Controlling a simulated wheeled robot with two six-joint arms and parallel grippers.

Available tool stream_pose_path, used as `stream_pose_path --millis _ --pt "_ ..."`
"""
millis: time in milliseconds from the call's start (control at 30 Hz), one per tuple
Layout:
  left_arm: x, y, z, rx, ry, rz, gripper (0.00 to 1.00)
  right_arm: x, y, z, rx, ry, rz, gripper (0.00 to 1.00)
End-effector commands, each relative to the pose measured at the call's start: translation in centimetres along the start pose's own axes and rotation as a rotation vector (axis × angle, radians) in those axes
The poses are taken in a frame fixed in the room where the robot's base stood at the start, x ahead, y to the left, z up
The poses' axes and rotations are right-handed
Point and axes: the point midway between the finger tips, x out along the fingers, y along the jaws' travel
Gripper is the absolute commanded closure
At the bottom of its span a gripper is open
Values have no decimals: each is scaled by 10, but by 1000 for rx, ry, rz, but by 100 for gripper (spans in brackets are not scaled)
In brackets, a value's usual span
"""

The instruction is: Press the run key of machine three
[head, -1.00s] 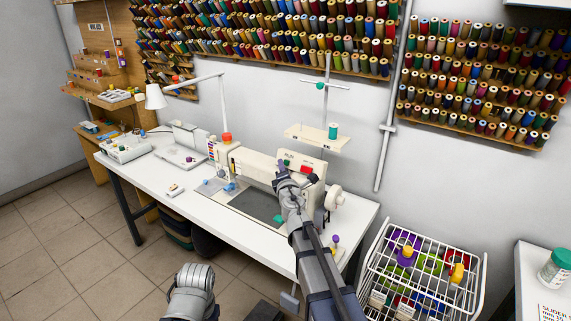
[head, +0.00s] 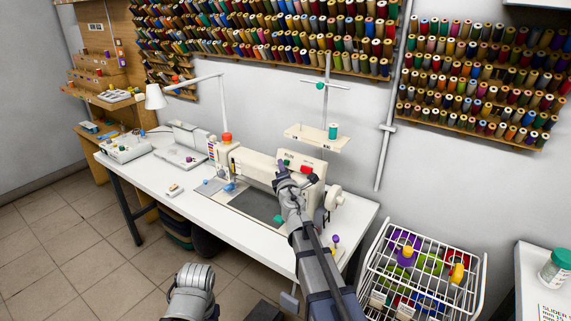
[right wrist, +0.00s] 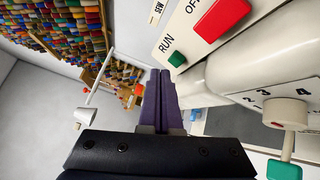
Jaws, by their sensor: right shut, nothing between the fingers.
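A cream sewing machine (head: 255,165) stands on the white table (head: 345,225). In the right wrist view its panel (right wrist: 188,28) carries a green key (right wrist: 177,58) beside the word RUN and a larger red key (right wrist: 222,17) beside OFF. The red key also shows in the head view (head: 307,170). My right gripper (head: 287,170) is shut and empty in front of the panel. In the right wrist view its dark fingertips (right wrist: 160,72) appear just below and left of the green key; I cannot tell whether they touch it.
A handwheel (head: 334,197) is at the machine's right end. A dial (right wrist: 286,112) with numbers and a teal lever (right wrist: 284,170) sit below the panel. A white wire basket (head: 420,268) stands right of the table. Thread racks (head: 480,85) line the wall.

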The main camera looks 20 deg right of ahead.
Motion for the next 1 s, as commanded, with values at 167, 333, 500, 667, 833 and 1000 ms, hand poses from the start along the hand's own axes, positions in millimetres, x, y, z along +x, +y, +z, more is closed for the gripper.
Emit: stream_pose_path --millis 167,333,500,667,833,1000 --pt "0 0 0 0 0 0 50 0 0 0 0 0 0 100" --pt "1 0 0 0 0 0 50 3 -2 2 0 0 0 100" --pt "3 0 0 0 0 0 50 6 -4 4 0 0 0 100" --pt "2 0 0 0 0 0 50 6 -4 4 0 1 0 100" --pt "2 0 0 0 0 0 50 6 -4 4 0 0 0 100" --pt "3 0 0 0 0 0 50 7 -5 5 0 0 0 100"
